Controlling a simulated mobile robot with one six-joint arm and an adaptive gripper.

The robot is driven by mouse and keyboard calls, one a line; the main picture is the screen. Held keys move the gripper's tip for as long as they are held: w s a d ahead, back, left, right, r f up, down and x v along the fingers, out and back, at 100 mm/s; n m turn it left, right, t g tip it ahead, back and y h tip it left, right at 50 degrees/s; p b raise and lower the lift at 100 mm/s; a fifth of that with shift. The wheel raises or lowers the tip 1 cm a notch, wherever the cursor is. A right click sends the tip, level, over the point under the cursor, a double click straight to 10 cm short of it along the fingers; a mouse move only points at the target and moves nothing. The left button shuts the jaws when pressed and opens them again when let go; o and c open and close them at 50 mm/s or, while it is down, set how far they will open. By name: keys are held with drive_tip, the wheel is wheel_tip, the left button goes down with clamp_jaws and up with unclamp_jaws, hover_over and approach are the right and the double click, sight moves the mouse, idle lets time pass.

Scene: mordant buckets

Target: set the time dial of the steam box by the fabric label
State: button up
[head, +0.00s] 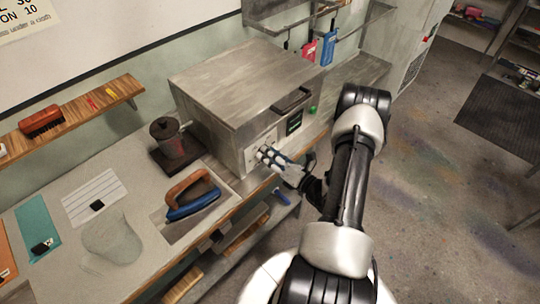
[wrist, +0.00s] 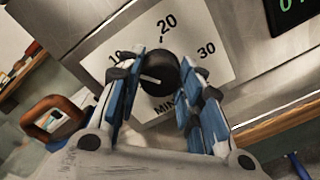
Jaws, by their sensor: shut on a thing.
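The steam box (head: 225,85) is a grey metal cabinet at the back of the worktable. Its time dial (wrist: 160,72) is a black knob on a white plate marked 20, 30, a partly hidden number starting with 1, and MIN. A pale pointer line on the knob lies toward its lower left in the wrist view. My gripper (head: 268,156) is at the front of the box, its blue-padded fingers (wrist: 162,80) shut on the knob from both sides. I cannot tell which piece is the fabric label; fabric swatches, teal (head: 37,222) and white striped (head: 93,195), lie on the table.
A blue iron (head: 193,200) with a wooden handle and a dark lidded pot (head: 170,138) stand left of the box. A green display (head: 294,122) and green button (head: 313,109) are beside the dial. A partly visible wall sign (head: 28,18) hangs upper left.

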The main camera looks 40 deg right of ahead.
drive_tip(key=o, duration=1.1)
drive_tip(key=shift+c, duration=0.2)
drive_tip(key=shift+s, duration=0.1)
drive_tip(key=s, duration=1.1)
drive_tip(key=shift+s+d+r, duration=0.15)
drive_tip(key=shift+s+d, duration=0.25)
drive_tip(key=shift+r, duration=0.1)
